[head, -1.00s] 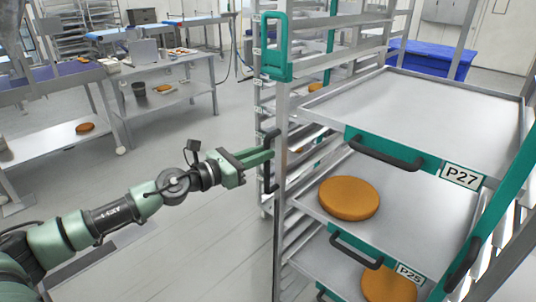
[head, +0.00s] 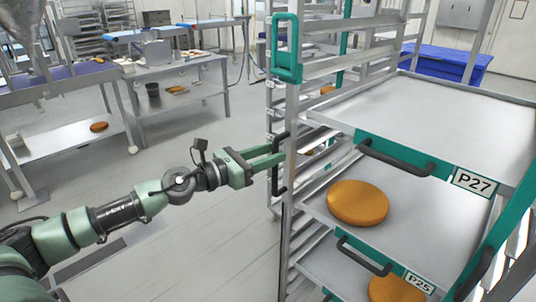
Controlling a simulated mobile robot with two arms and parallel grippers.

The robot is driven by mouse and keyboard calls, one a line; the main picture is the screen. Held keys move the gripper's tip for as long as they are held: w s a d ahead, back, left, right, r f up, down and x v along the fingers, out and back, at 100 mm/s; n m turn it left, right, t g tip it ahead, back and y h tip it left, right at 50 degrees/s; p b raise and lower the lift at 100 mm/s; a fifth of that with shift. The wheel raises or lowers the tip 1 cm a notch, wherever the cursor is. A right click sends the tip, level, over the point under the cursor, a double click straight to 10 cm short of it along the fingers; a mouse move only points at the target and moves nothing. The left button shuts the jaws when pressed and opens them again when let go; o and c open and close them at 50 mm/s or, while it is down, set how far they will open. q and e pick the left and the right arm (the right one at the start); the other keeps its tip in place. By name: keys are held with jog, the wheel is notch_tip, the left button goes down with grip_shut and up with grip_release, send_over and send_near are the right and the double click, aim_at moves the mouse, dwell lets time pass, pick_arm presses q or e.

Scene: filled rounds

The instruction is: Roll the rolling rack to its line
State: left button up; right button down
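The rolling rack (head: 293,150) stands close in front on the right, a tall metal frame with green panels and sliding trays. Its upper tray (head: 425,115) is bare, with label P27. An orange round (head: 358,203) lies on the tray below, and another round (head: 397,290) on the lower tray labelled P25. My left gripper (head: 270,157) reaches the rack's left side, its green fingers at a black upright handle (head: 279,165). Whether the fingers are closed around the handle I cannot tell. My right gripper is out of view. The floor line is not visible.
A metal table (head: 180,72) with a small bin (head: 153,95) stands at the back left. A shelf with an orange round (head: 99,127) is at far left. A blue crate (head: 440,62) sits behind the rack. Grey floor (head: 190,235) is clear left of the rack.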

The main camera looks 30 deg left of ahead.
pick_arm(q)
jog(key=b+v, duration=0.3)
jog(key=v, duration=0.5)
dwell(0.4)
jog(key=shift+d+r, duration=0.1)
